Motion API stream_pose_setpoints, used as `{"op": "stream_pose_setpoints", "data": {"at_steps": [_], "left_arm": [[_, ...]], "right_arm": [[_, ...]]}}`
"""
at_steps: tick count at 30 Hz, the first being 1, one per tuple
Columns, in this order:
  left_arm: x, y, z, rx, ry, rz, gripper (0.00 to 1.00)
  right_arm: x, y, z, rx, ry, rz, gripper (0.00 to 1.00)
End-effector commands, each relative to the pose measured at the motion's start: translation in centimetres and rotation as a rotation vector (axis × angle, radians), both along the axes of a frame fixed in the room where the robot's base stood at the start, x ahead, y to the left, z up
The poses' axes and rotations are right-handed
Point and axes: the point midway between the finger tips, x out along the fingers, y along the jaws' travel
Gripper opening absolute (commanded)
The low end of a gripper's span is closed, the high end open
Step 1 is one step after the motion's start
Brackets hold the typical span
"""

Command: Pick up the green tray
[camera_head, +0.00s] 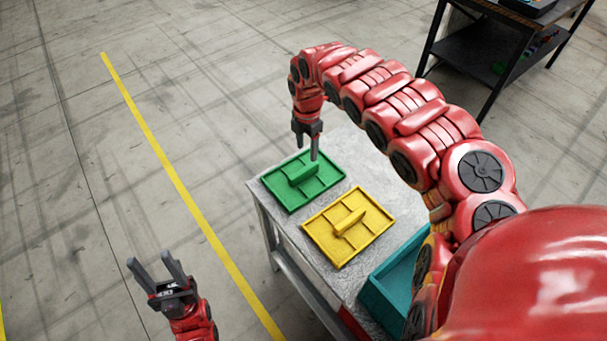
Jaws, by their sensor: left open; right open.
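The green tray (286,190) lies flat at the far left part of the grey table. It has compartments and a raised green handle (302,173) across its middle. My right gripper (309,154) is open and points down just above the tray's far side, close to the handle's far end. Whether its fingers touch or straddle the handle is unclear. My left gripper (155,268) is open and empty, low at the left, over the floor and away from the table.
A yellow tray (328,242) with a similar handle lies beside the green one on the grey table (262,198). A teal bin (377,291) stands at the near right. A dark shelf cart (478,62) stands at the back right. The floor at the left is clear, with a yellow line.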

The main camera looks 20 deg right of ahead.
Motion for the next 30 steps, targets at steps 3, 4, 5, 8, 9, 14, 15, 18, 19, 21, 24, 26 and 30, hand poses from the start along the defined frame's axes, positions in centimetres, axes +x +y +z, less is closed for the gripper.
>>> {"op": "stream_pose_setpoints", "data": {"at_steps": [3, 4, 5, 8, 9, 14, 15, 18, 19, 21, 24, 26, 30], "left_arm": [[0.0, 0.0, 0.9, 0.000, 0.000, 0.000, 0.50], [0.0, 0.0, 1.0, 0.000, 0.000, 0.000, 0.50], [0.0, 0.0, 1.2, 0.000, 0.000, 0.000, 0.50], [0.0, 0.0, 1.4, 0.000, -0.001, 0.000, 0.50], [0.0, 0.0, 1.4, 0.000, 0.000, 0.000, 0.50], [0.0, 0.0, 1.5, 0.000, 0.000, 0.000, 0.50], [0.0, 0.0, 1.6, 0.000, 0.000, 0.000, 0.50], [0.0, 0.0, 2.1, 0.000, 0.000, 0.000, 0.50], [0.0, 0.0, 2.3, 0.000, 0.000, 0.000, 0.50], [0.0, 0.0, 2.7, 0.000, -0.001, 0.000, 0.50], [0.0, 0.0, 3.2, 0.000, 0.000, 0.000, 0.50], [0.0, 0.0, 3.1, 0.000, 0.000, 0.000, 0.50], [0.0, 0.0, 3.2, 0.000, 0.000, 0.000, 0.50]], "right_arm": [[-0.2, 0.3, -2.5, 0.007, 0.006, 0.000, 0.62], [-0.1, 0.3, -3.1, 0.006, 0.004, 0.001, 0.62], [-0.2, 0.3, -3.6, 0.005, 0.004, 0.001, 0.62], [-0.1, 0.2, -4.9, 0.005, 0.004, 0.000, 0.62], [-0.1, 0.2, -5.3, 0.004, 0.004, 0.000, 0.62], [-0.1, 0.1, -6.1, 0.001, 0.003, -0.001, 0.62], [-0.1, 0.2, -6.2, 0.002, 0.003, -0.001, 0.62], [-0.1, 0.5, -6.9, 0.005, 0.005, 0.000, 0.62], [0.0, 0.6, -7.1, 0.005, 0.004, 0.001, 0.62], [0.1, 0.9, -7.8, 0.005, 0.001, 0.000, 0.62], [0.1, 1.1, -9.0, 0.003, 0.002, -0.001, 0.62], [0.3, 1.2, -9.7, 0.007, -0.001, 0.001, 0.62], [0.3, 1.0, -10.8, 0.003, 0.000, -0.001, 0.62]]}}
